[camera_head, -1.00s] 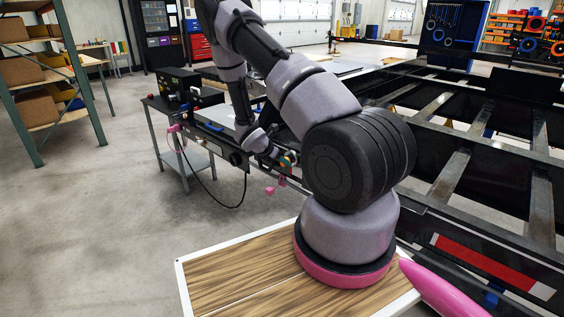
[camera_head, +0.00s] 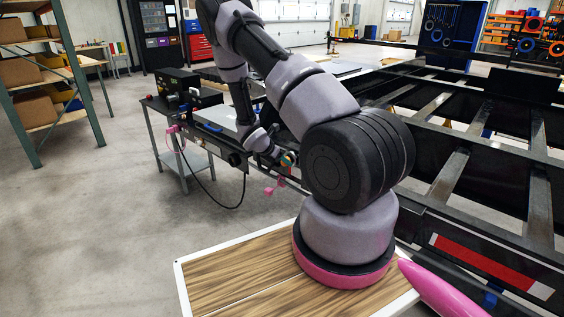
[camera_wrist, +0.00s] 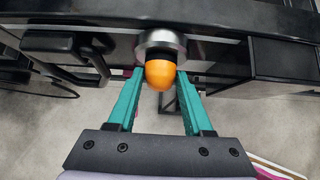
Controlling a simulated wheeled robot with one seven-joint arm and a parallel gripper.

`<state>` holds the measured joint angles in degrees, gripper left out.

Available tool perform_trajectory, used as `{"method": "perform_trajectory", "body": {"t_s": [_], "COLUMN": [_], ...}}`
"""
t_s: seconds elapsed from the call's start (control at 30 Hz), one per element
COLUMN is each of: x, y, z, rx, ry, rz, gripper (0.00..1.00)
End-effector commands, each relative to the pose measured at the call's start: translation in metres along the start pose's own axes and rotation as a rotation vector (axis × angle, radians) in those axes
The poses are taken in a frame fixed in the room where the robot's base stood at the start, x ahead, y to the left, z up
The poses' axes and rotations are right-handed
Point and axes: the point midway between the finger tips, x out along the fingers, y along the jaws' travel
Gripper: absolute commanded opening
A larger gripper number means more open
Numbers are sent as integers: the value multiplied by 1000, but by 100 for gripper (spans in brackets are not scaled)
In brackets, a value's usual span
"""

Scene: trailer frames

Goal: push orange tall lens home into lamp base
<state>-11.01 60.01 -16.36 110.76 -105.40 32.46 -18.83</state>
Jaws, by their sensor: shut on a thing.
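The orange tall lens (camera_wrist: 160,75) is a rounded orange piece in the wrist view, between the tips of my gripper (camera_wrist: 160,84). The two teal fingers are closed on its sides. The lamp base (camera_wrist: 159,40) is a round silver ring on the dark trailer frame, directly behind the lens. The lens's far end meets a dark area at the ring; how deep it sits cannot be seen. In the head view my gripper (camera_head: 287,160) is small and partly hidden by my arm, beside the trailer rail.
The black trailer frame (camera_head: 480,160) fills the right, with a red and white reflector strip (camera_head: 492,262). A grey cart (camera_head: 185,150) with dark equipment stands left of my gripper, with a hanging black cable. A black box (camera_wrist: 283,60) is right of the lamp base. Open floor lies left.

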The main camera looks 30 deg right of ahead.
Motion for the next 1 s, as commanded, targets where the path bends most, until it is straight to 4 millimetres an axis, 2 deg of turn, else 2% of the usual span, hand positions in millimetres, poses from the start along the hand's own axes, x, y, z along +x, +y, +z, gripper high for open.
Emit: {"method": "perform_trajectory", "body": {"t_s": [0.17, 0.2, 0.27, 0.57, 0.67, 0.77, 1.0], "x": [2, 2, 2, 1, -5, -19, -69], "y": [0, 0, 0, 0, 0, 2, 2], "z": [2, 2, 2, 2, 2, 2, 2], "rx": [0, 0, 0, 0, 0, 0, 1], "ry": [0, 0, 0, 0, 0, -1, -1], "rz": [0, 0, 0, 0, 1, 3, 4], "gripper": [0, 66, 86, 86, 86, 86, 86]}}
